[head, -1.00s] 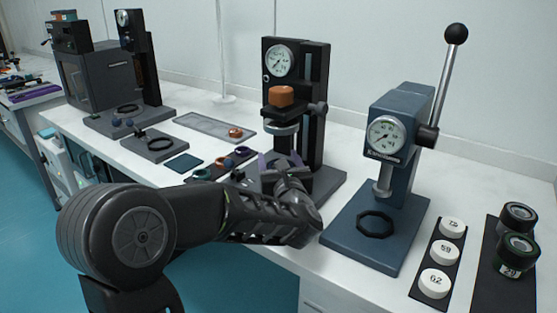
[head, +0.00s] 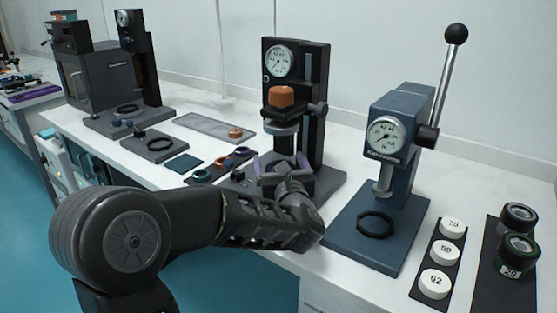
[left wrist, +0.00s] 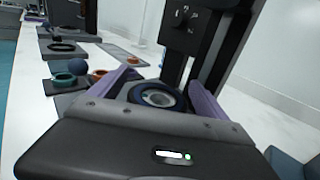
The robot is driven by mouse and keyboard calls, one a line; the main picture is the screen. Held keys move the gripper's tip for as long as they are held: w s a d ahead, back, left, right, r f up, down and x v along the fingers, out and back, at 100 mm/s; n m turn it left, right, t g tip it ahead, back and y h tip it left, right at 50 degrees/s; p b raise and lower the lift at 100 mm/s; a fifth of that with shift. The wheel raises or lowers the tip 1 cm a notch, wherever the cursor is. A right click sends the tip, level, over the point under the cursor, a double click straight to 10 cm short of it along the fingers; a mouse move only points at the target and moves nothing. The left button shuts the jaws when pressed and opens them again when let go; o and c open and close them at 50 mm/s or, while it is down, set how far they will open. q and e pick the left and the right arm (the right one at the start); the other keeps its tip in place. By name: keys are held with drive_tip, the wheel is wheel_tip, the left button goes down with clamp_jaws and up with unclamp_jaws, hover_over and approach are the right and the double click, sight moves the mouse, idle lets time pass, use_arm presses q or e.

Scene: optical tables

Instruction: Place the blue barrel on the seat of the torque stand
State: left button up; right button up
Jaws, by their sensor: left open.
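The black stand (head: 312,100) with a dial gauge and an orange block stands mid-table in the head view; I take it for the torque stand. My left gripper (head: 280,163) is low at its front, with its purple fingers spread. In the left wrist view, a round dark blue piece with a pale metal centre (left wrist: 158,97), which looks like the blue barrel, lies between the open fingers (left wrist: 161,92), with gaps at both sides. It seems upright at the stand's foot; its underside and the seat are hidden. My right gripper is not in view.
A blue-grey lever press (head: 400,120) stands close on the right.

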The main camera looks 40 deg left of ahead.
use_arm(q)
drive_tip(key=v, duration=1.1)
drive_tip(key=shift+b, duration=0.4)
drive_tip(key=shift+w, duration=0.1)
